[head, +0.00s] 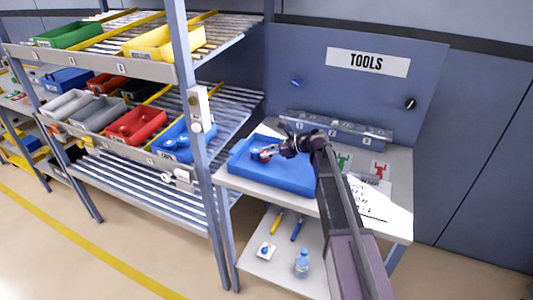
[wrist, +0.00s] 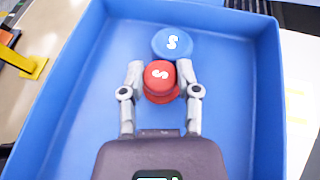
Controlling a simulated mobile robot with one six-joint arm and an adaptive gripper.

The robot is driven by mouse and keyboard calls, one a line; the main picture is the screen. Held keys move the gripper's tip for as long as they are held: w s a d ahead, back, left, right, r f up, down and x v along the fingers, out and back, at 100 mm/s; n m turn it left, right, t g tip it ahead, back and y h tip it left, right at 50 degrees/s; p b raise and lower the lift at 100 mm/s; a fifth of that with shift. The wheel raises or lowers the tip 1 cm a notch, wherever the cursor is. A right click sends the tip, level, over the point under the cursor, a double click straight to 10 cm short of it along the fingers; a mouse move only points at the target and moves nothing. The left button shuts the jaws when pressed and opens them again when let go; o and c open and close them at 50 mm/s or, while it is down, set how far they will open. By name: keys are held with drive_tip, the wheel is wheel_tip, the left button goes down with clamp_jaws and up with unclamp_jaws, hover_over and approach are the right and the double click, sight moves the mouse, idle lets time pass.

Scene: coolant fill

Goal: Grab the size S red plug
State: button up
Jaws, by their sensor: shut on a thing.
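The red plug (wrist: 160,80), marked with a white S, is between the two fingers of my gripper (wrist: 162,84) in the wrist view. The fingers touch it on both sides, and the gripper is shut on it. It is over the floor of a blue tray (wrist: 84,90); whether it touches the floor is hard to tell. A blue plug (wrist: 173,43), also marked S, sits just beyond the red one in the same tray. In the head view my gripper (head: 270,152) reaches down into the blue tray (head: 290,184) on the grey table, and the plugs are small there.
A panel labelled TOOLS (head: 367,62) stands behind the table. A grey rack (head: 335,131) with numbered slots is at the table's back. A shelf with a red bin (head: 136,126) and a blue bin (head: 182,142) stands to the left. A bottle (head: 302,264) is on the lower shelf.

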drive_tip(key=shift+r+p, duration=4.65)
drive_tip(key=shift+r, duration=0.15)
drive_tip(key=shift+r, duration=0.1)
